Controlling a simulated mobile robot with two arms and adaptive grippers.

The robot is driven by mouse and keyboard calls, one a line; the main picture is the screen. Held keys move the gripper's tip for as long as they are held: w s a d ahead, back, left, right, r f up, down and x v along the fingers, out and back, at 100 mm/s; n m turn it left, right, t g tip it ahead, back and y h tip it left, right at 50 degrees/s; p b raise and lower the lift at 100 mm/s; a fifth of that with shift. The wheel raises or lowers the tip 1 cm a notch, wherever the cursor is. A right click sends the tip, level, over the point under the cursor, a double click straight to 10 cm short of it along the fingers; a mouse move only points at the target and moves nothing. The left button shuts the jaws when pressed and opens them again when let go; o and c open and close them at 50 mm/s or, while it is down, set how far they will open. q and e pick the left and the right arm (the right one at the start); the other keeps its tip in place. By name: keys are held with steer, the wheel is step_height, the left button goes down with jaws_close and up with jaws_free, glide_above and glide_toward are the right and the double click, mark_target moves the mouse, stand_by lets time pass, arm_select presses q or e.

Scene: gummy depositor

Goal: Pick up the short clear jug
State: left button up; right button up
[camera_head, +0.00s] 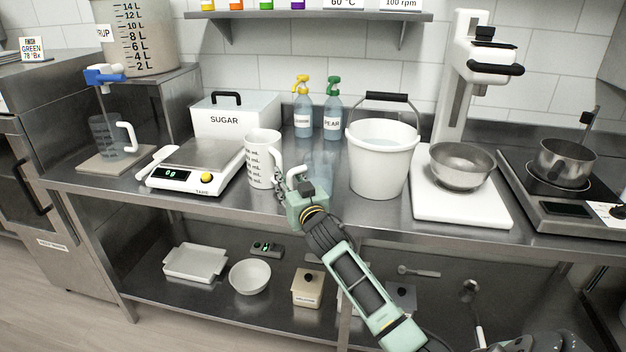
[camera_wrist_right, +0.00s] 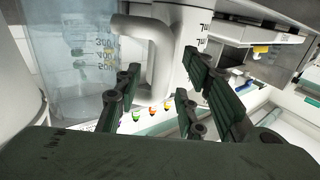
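A clear jug (camera_head: 320,168) stands on the steel counter right of the tall white marked jug (camera_head: 262,150), partly hidden behind my right gripper (camera_head: 291,186). The clear jug's graduated wall (camera_wrist_right: 72,70) fills the upper left of the right wrist view, which appears upside down. A white handle (camera_wrist_right: 158,65) lies beyond the fingers; I cannot tell which jug it belongs to. A second clear jug (camera_head: 104,138) with a white handle stands under the blue tap at left. My left gripper is not in view.
A white bucket (camera_head: 380,165) stands close on the right of the clear jug. The scale (camera_head: 195,170) is to the left, with two spray bottles (camera_head: 303,112) behind. A metal bowl (camera_head: 461,167) and a pot (camera_head: 565,160) are farther right. The lower shelf holds small items.

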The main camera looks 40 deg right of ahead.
steer(key=shift+w, duration=0.3)
steer(key=shift+c, duration=0.2)
jaws_close()
